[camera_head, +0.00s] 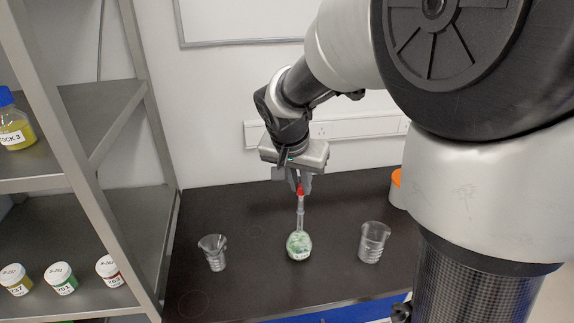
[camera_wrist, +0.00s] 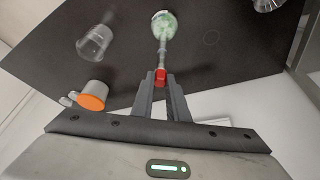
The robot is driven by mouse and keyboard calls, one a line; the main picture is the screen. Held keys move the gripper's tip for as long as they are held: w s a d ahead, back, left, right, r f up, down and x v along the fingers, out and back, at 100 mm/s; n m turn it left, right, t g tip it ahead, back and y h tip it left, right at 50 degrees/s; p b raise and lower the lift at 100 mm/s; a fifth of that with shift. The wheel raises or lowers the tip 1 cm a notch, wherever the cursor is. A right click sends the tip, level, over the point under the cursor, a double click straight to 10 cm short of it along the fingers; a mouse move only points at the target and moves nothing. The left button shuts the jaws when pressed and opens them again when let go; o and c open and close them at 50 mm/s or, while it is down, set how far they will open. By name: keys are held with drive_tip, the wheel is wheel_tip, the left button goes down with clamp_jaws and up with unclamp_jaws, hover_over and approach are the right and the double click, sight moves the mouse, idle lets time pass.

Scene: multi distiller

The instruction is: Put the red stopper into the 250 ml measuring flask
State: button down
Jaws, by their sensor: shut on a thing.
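The measuring flask (camera_head: 299,244) stands upright on the dark bench, with a round body, green marking and a long thin neck. It also shows in the wrist view (camera_wrist: 164,27). The red stopper (camera_head: 300,190) is at the top of the flask's neck, and it also shows in the wrist view (camera_wrist: 161,75). My gripper (camera_head: 299,183) is above the flask, with its fingers shut on the red stopper; the fingertips also show in the wrist view (camera_wrist: 162,82). The stopper lines up with the neck. I cannot tell how deep it sits in the mouth.
A glass beaker (camera_head: 213,252) stands left of the flask and another beaker (camera_head: 373,242) stands right. An orange-lidded container (camera_head: 397,190) is partly hidden behind my arm. A metal shelf (camera_head: 80,235) with several labelled jars is at the left. The bench front is clear.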

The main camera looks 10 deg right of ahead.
drive_tip(key=c, duration=1.6)
unclamp_jaws()
drive_tip(key=shift+c, duration=0.2)
drive_tip(key=p+v, duration=0.1)
drive_tip(key=v, duration=1.6)
drive_tip(key=shift+r, duration=0.25)
drive_tip(key=shift+s+d, duration=0.1)
drive_tip(key=shift+s, duration=0.05)
drive_tip(key=s+d+f+n+t+y+p, duration=0.1)
drive_tip(key=s+d+n+p, duration=0.1)
drive_tip(key=s, duration=0.5)
drive_tip(key=s+d+f+n+y+p, duration=0.1)
drive_tip(key=s+d+n+p, duration=0.1)
drive_tip(key=s, duration=0.6)
drive_tip(key=shift+s+n+t+y+p, duration=0.35)
drive_tip(key=shift+n+p, duration=0.2)
drive_tip(key=shift+n, duration=0.65)
